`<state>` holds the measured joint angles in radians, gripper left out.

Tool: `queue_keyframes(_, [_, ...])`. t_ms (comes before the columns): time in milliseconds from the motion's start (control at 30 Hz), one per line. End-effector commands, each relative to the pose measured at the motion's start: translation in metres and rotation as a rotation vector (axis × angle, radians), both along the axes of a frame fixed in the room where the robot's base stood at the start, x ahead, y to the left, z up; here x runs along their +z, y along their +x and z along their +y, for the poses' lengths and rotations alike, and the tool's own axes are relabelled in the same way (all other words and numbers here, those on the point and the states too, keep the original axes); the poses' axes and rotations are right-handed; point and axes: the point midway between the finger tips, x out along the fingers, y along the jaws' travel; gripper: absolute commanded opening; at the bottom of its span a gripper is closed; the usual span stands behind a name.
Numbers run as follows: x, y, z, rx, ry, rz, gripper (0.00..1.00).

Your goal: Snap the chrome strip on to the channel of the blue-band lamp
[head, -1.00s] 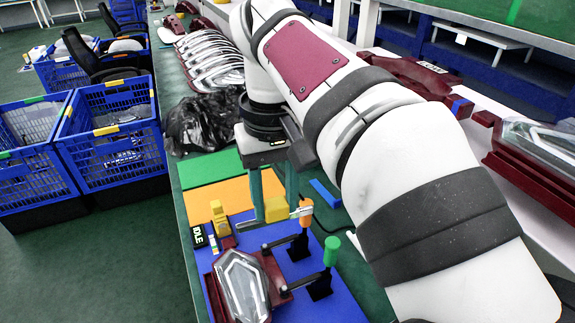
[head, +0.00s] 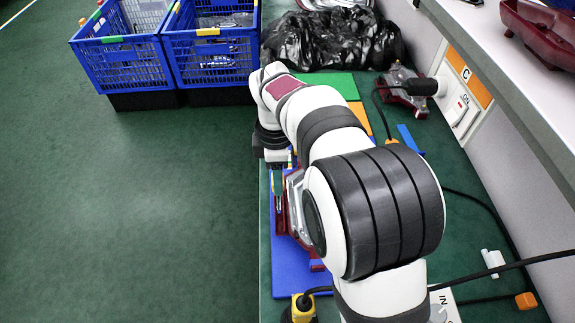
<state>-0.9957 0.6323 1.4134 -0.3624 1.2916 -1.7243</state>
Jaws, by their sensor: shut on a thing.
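My gripper (head: 278,182) points down at the left edge of the bench, small and partly covered by my own arm. It is shut on a thin silvery piece that looks like the chrome strip (head: 279,204), though little of it shows. A dark red lamp with a clear lens (head: 295,190) lies on the blue mat (head: 290,265), right beside the gripper. My arm hides most of this lamp. I cannot see its channel or a blue band, nor tell whether the strip touches it.
Blue crates (head: 125,65) stand left of the bench. A black plastic bag (head: 330,40) lies at the back. Another red lamp (head: 405,85) sits near the switch box (head: 460,105). Black cables (head: 500,270) cross the bench at right. The floor at left is clear.

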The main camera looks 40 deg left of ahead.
Motion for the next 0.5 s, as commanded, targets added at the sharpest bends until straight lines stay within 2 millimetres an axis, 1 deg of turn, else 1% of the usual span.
queue_keyframes(67, [0.000, 0.000, 0.000, -0.001, 0.000, -0.001, 0.00])
queue_keyframes(167, [-0.006, 0.000, -0.001, -0.002, -0.001, 0.000, 0.00])
queue_keyframes(400, [-0.038, 0.000, -0.001, -0.003, -0.002, 0.001, 0.00])
queue_keyframes(500, [-0.048, 0.000, -0.001, -0.003, -0.002, -0.001, 0.00])
